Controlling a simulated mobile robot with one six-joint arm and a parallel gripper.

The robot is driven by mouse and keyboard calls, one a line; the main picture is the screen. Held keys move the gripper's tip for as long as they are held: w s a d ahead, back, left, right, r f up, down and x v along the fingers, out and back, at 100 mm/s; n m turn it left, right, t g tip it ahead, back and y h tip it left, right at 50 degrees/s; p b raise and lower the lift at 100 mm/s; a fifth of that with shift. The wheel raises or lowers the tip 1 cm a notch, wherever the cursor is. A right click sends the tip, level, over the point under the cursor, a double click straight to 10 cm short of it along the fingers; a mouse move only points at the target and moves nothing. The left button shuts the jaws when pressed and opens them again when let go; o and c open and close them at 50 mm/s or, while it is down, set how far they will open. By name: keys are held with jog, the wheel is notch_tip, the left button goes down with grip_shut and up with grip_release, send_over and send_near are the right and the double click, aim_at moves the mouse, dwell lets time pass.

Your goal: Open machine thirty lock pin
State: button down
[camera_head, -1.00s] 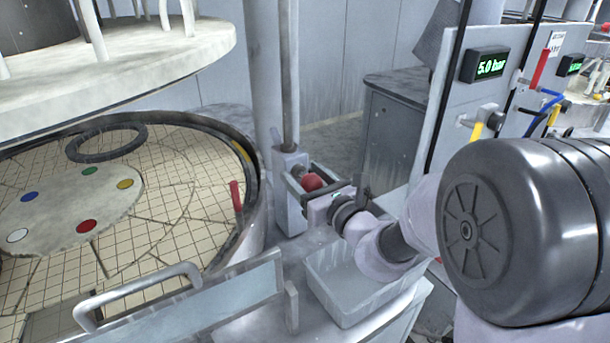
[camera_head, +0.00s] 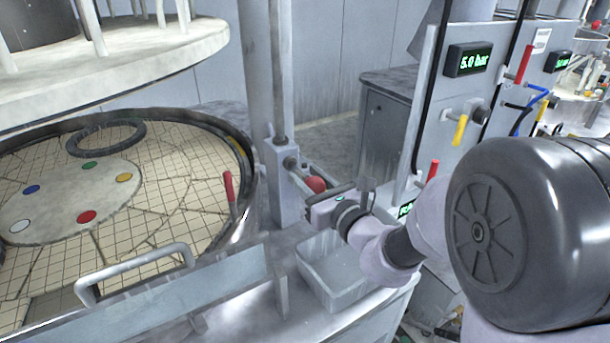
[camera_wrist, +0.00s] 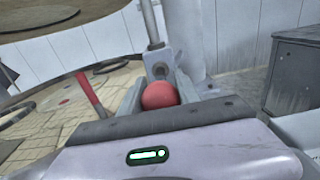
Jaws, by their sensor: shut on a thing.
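The lock pin's red ball knob (camera_head: 316,185) sits at the end of a short horizontal bar on a grey bracket (camera_head: 284,180) at the foot of an upright post. My gripper (camera_head: 304,187) is shut on the red knob, with its fingers on both sides. In the wrist view the red knob (camera_wrist: 160,95) sits between the two grey fingers (camera_wrist: 156,90), in front of the bracket and its bolt (camera_wrist: 160,70). The gripper body hides the knob's near side.
A polishing platen (camera_head: 150,205) with a red-handled lever (camera_head: 229,188) lies left. A white bin (camera_head: 335,268) stands below my gripper. A panel with a 5.0 bar display (camera_head: 468,61) and valves is at right. A handled guard (camera_head: 180,290) is in front.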

jog(key=shift+s+d, duration=0.1)
jog(key=shift+s, duration=0.05)
jog(key=c, duration=0.9)
grip_release()
jog(key=shift+o, duration=0.2)
jog(key=p+v, duration=0.1)
jog(key=v, duration=0.8)
jog(key=shift+r, duration=0.1)
jog(key=b, duration=1.2)
send_near(321, 189)
jog(key=v, duration=0.3)
jog(key=shift+s, duration=0.1)
